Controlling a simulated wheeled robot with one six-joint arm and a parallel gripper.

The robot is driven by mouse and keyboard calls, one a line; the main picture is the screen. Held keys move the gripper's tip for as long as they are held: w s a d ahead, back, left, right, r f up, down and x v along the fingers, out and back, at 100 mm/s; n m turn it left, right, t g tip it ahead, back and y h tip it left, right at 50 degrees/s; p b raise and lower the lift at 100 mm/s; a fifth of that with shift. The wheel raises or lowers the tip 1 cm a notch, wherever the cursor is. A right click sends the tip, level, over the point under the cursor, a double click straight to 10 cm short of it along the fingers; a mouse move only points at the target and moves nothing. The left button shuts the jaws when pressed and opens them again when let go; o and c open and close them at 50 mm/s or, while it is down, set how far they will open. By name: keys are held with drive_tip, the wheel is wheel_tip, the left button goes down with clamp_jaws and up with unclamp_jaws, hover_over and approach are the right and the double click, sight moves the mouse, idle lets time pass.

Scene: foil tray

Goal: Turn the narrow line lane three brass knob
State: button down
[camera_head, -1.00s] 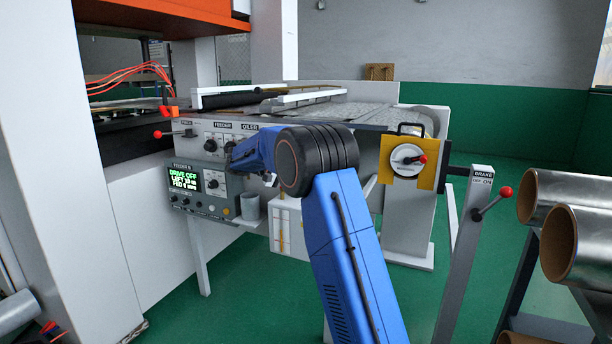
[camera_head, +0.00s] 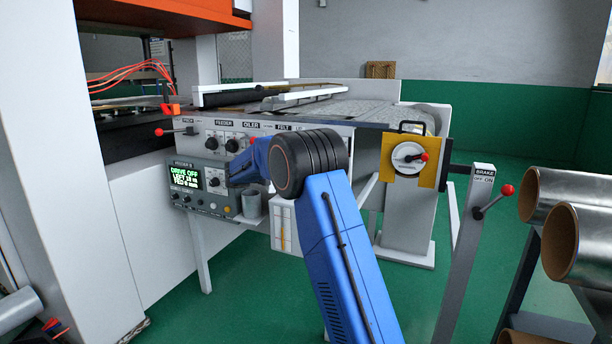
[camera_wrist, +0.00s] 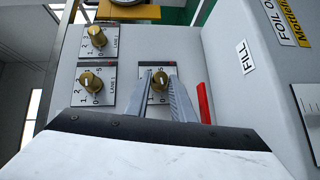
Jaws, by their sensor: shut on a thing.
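In the wrist view, a brass knob (camera_wrist: 160,83) with a white pointer mark sits on a small grey scale plate. My gripper (camera_wrist: 160,76) is shut on this knob, with one grey finger on each side of it. The knob's label is hidden by the fingers, so I cannot read its lane number. Two similar brass knobs, an upper one (camera_wrist: 97,34) and a lower one (camera_wrist: 91,82), stand to the left on numbered scale plates with lane labels. In the head view my blue arm reaches left to the machine front, and the fingertips cannot be made out.
A control box with a green display (camera_head: 186,177) and a grey cup (camera_head: 251,205) are close to my wrist. A brake lever (camera_head: 488,203) and foil rolls (camera_head: 548,190) stand at the right. In the wrist view a red strip (camera_wrist: 204,102) lies right of the fingers.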

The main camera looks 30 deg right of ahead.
drive_tip(key=c, duration=1.5)
unclamp_jaws()
drive_tip(key=shift+c, duration=0.2)
drive_tip(key=shift+a, duration=0.1)
drive_tip(key=w+a+r, duration=0.1)
drive_tip(key=w+a, duration=0.1)
drive_tip(key=a, duration=1.5)
drive_tip(key=shift+r, duration=0.4)
